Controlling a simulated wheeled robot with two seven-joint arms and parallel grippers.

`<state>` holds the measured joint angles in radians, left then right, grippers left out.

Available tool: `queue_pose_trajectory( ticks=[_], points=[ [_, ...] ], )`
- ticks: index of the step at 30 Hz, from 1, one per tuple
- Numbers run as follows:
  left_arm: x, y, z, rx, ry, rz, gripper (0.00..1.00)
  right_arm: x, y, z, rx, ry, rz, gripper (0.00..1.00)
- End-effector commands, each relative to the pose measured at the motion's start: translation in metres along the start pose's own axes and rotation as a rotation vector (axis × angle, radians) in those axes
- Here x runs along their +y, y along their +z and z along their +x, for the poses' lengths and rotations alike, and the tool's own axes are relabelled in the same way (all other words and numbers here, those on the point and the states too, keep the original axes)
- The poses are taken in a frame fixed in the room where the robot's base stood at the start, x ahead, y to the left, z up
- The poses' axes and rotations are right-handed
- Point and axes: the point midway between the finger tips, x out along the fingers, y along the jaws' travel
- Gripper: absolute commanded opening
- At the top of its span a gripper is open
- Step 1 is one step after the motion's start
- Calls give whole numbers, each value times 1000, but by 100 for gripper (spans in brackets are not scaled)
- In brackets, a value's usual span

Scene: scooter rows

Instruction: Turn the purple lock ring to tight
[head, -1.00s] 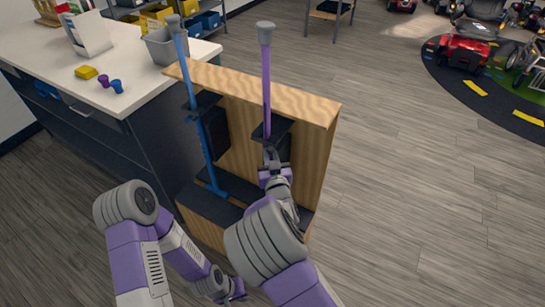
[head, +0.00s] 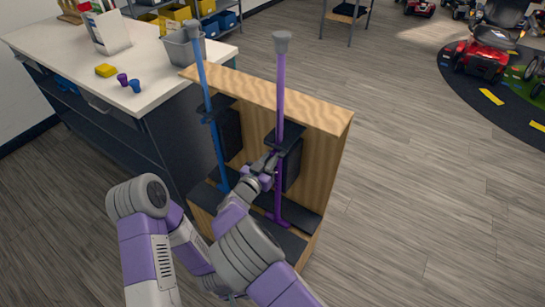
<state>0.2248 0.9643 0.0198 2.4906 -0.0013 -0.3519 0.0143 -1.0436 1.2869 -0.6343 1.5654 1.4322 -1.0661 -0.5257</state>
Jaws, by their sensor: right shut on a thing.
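The purple pole (head: 280,88) stands upright in the right bay of a wooden stand, with a grey cap on top. It passes a black bracket (head: 287,138) and reaches a purple foot low in the stand. My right gripper (head: 270,164) is at the purple pole just below the bracket, shut on what appears to be the purple lock ring. The fingers and wrist hide the ring, so its turn and any marks cannot be read. My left gripper (head: 231,296) is low in the picture, mostly hidden behind my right arm, and its jaws cannot be made out.
The wooden stand (head: 325,165) also holds a blue pole (head: 205,85) in its left bay, close to my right wrist. A white counter (head: 70,50) at left carries purple and blue cups, a yellow block and a grey bin.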

Motion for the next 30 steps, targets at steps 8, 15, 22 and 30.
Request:
queue_pose_trajectory(
  ticks=[8,15,22,30],
  points=[
    [1,0,-3,0,0,0,0,-1,-1,1,5,41,0,0],
    [1,0,-3,0,0,0,0,-1,-2,2,6,44,1,0],
    [1,0,-3,0,0,0,0,-1,-2,2,6,43,1,33],
    [1,0,-3,0,0,0,0,-2,-1,1,4,41,1,43]
  ],
)
